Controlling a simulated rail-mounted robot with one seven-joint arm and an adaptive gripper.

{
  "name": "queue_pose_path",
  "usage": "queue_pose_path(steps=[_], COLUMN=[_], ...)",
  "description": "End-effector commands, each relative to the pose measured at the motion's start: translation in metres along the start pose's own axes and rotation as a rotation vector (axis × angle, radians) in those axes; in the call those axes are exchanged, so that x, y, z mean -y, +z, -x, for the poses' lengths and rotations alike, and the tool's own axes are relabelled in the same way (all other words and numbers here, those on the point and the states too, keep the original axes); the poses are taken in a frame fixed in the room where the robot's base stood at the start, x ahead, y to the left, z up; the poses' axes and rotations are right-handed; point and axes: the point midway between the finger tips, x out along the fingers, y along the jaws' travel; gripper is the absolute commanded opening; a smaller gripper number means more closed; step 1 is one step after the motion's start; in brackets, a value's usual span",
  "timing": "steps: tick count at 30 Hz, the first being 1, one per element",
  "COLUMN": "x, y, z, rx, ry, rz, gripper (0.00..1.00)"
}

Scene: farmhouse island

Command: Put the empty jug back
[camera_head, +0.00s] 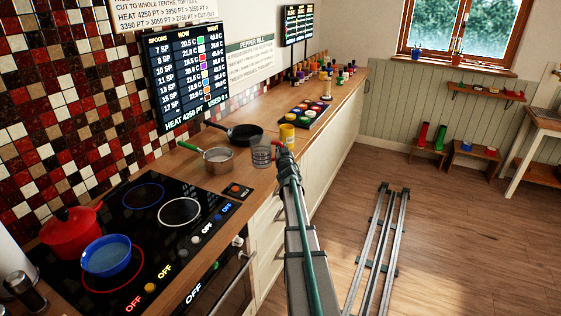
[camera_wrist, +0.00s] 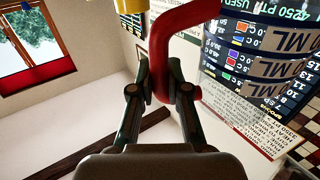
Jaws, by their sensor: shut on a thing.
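The clear measuring jug (camera_head: 261,158) is at the counter's front edge in the head view, beside the steel saucepan. It looks empty, and I cannot tell whether its base touches the counter. In the wrist view, the jug's wall with dark ML bands (camera_wrist: 280,68) fills the upper right, and its red handle (camera_wrist: 160,50) runs down between my fingers. My gripper (camera_wrist: 160,88) is shut on that red handle. In the head view my gripper (camera_head: 283,156) is at the jug's right side, partly hidden by my own arm.
A steel saucepan (camera_head: 219,160) with a green handle and a black frying pan (camera_head: 245,133) stand close to the jug. A yellow container (camera_head: 287,134) and a tray of coloured pots (camera_head: 304,115) are farther back. The hob holds a red pot (camera_head: 70,229) and a blue pot (camera_head: 106,257).

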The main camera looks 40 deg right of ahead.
Motion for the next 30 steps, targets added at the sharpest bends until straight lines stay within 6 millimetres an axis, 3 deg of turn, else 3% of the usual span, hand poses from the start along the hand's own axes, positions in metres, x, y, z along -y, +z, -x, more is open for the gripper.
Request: queue_pose_path(steps=[5, 11, 25, 26, 30], x=[0.003, 0.003, 0.003, 0.002, 0.003], y=[0.015, 0.039, 0.045, 0.044, 0.043], z=[-0.012, -0.009, -0.009, -0.009, -0.009], rx=[0.000, 0.001, -0.001, 0.000, 0.000], ry=[-0.001, -0.001, 0.000, 0.000, 0.000], rz=[-0.001, 0.000, 0.000, 0.001, 0.001], gripper=[0.00, 0.00, 0.00, 0.20, 0.40])
